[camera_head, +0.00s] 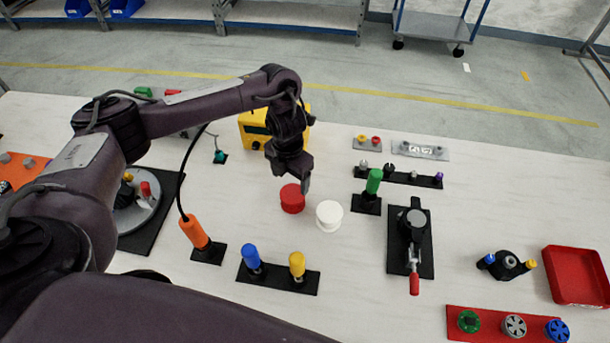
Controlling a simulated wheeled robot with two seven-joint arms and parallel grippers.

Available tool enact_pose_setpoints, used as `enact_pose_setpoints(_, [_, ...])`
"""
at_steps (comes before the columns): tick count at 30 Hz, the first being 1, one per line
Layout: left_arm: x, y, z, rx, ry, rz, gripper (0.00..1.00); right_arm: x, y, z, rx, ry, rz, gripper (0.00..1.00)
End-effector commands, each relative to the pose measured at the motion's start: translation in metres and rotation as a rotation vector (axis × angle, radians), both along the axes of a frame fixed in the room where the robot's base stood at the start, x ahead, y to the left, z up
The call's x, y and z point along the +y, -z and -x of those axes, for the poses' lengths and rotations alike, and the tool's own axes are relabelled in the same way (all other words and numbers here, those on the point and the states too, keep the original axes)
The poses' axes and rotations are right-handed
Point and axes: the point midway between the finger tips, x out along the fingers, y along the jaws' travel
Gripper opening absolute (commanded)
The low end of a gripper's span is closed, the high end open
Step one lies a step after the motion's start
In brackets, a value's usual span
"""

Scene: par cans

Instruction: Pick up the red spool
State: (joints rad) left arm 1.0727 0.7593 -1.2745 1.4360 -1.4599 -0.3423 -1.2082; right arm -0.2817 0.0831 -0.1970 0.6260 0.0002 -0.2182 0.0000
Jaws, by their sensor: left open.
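The red spool (292,199) stands on the white table near the middle of the head view. A white spool (329,215) stands just to its right, with a small gap between them. My left gripper (305,184) reaches down from the left arm, directly above and slightly behind the red spool. It is open, with nothing seen between its fingers. One finger overlaps the top edge of the red spool in the picture; whether it touches cannot be told. My right gripper is not in view.
A yellow box (255,128) stands behind the gripper. A green-handled tool (373,182) and a black clamp with a red handle (414,243) stand to the right. Blue and yellow handles (297,264) stand in front. A red tray (577,275) lies far right.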

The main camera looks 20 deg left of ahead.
Motion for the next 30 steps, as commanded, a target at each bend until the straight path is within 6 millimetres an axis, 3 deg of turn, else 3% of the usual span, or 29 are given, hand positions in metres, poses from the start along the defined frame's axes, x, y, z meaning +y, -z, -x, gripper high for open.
enact_pose_setpoints(3, [0.0,0.004,0.001,0.002,0.0,0.0,0.74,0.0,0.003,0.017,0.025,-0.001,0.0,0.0])
enact_pose_setpoints(8, [-0.001,0.022,0.002,0.004,0.0,0.002,0.74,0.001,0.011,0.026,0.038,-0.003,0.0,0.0])
enact_pose_setpoints(15, [-0.003,0.047,0.005,0.006,-0.001,0.003,0.74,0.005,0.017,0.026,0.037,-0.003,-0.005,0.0])
enact_pose_setpoints(21, [-0.004,0.071,0.005,0.002,-0.001,0.0,0.74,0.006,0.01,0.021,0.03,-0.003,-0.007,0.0])
enact_pose_setpoints(30, [-0.003,0.078,0.004,0.0,0.001,0.0,0.74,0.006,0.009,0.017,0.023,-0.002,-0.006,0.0])
